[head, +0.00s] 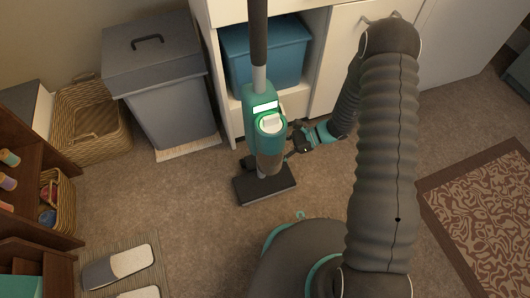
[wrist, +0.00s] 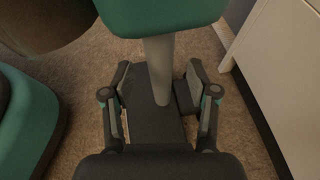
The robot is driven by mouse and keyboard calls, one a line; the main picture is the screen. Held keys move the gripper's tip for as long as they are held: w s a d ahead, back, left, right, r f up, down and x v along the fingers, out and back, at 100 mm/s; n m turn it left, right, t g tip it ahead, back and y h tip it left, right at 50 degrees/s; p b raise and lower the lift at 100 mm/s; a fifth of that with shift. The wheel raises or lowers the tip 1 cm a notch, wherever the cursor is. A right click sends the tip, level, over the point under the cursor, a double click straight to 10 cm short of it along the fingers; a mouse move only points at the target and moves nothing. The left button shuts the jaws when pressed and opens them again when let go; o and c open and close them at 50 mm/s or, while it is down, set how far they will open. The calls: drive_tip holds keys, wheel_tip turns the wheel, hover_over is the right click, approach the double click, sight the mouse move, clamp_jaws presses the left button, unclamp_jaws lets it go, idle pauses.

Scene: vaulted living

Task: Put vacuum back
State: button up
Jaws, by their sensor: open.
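The upright vacuum (head: 264,130) stands on the carpet in front of the white cabinet. It has a teal body with a green-lit ring, a grey tube and a dark flat floor head (head: 265,186). The top of its handle leaves the head view. My gripper (head: 292,148) is low, just right of the vacuum's lower part. In the wrist view my gripper (wrist: 160,80) is open, one finger on each side of the grey tube (wrist: 158,65), with gaps visible. The teal body (wrist: 160,14) is above and the floor head (wrist: 155,125) below. No separate dock is clearly visible.
The white cabinet (head: 348,45) holds a blue bin (head: 265,55) in an open compartment. A grey lidded bin (head: 165,85) and wicker basket (head: 92,118) stand left. Slippers (head: 118,268) lie on a mat at lower left. A patterned rug (head: 490,215) is right. Carpet left of the vacuum is clear.

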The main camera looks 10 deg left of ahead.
drive_tip(key=v, duration=0.8)
wheel_tip(320, 180, up, 11)
drive_tip(key=s+d+n+h, duration=0.1)
drive_tip(key=d+n+h, duration=0.1)
drive_tip(key=n+h, duration=0.15)
drive_tip(key=s+d+r+n+t+h, duration=0.4)
drive_tip(key=s+r, duration=0.5)
drive_tip(key=r, duration=0.3)
drive_tip(key=s+d+r+n+t+h, duration=0.5)
drive_tip(key=s+d+r, duration=0.4)
drive_tip(key=r, duration=0.4)
drive_tip(key=shift+d+n+t+p, duration=0.25)
drive_tip(key=shift+n+t+p, duration=0.1)
drive_tip(key=shift+n+t, duration=0.35)
idle(0.4)
